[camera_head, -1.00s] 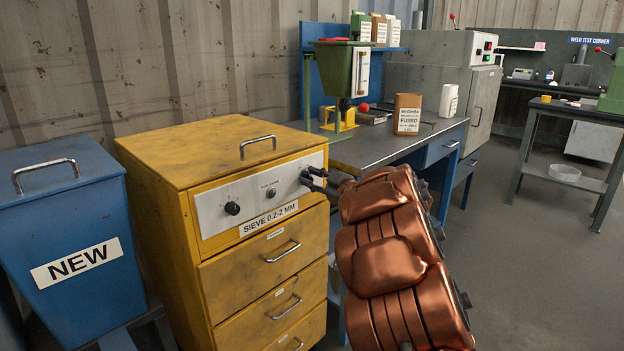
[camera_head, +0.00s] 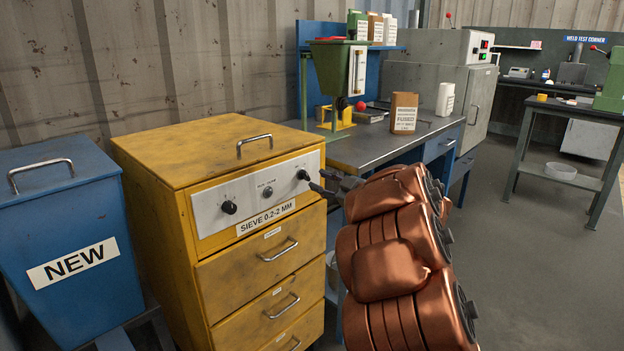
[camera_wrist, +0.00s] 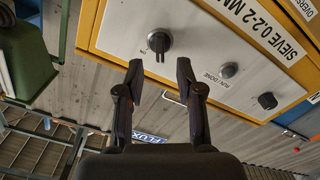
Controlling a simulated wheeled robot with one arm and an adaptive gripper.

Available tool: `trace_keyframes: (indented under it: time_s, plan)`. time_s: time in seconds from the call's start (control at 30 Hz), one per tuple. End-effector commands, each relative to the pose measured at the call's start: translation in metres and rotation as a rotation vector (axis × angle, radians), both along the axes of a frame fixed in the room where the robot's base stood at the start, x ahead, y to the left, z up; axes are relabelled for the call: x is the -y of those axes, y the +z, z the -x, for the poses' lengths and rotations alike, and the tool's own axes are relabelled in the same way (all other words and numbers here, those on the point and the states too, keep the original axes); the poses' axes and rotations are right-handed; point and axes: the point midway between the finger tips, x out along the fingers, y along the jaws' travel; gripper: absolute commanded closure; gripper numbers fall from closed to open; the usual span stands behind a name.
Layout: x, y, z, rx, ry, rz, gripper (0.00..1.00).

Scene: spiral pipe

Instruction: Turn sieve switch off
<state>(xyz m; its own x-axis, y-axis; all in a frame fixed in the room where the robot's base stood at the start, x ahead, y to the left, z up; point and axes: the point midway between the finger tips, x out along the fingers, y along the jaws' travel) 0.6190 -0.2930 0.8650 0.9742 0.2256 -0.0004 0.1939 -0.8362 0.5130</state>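The yellow sieve cabinet (camera_head: 180,150), labelled SIEVE 0.2-2 MM, has a white control panel (camera_head: 246,202). The panel carries a black right knob (camera_head: 303,174), a small middle button (camera_head: 267,191) and a black left knob (camera_head: 229,207). In the wrist view the right knob (camera_wrist: 159,42) lies just beyond my fingertips, roughly in line with the gap between them. My gripper (camera_wrist: 158,68) is open and empty, apart from the knob. It also shows in the head view (camera_head: 328,182), to the right of the right knob. The knob's switch markings are too small to read surely.
A blue NEW bin (camera_head: 60,230) stands left of the cabinet. A workbench (camera_head: 365,150) with a green hopper (camera_head: 337,80) and a FUSED bag (camera_head: 403,113) stands behind, on the right. Open floor lies at the right.

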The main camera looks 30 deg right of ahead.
Motion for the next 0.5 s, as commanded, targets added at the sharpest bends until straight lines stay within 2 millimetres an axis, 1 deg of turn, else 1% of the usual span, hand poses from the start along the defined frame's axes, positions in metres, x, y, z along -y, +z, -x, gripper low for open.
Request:
trace_keyframes:
  time_s: [0.03, 0.1, 0.23, 0.4, 0.5]
  plan:
    - [0.005, 0.0, 0.012, -0.002, -0.006, 0.001, 0.64]
    - [0.007, 0.001, 0.025, 0.001, -0.004, 0.0, 0.64]
    - [0.012, 0.0, 0.046, -0.001, -0.004, 0.001, 0.64]
    - [0.015, 0.0, 0.062, -0.001, -0.001, 0.001, 0.64]
    - [0.016, -0.001, 0.067, -0.001, -0.001, 0.001, 0.64]
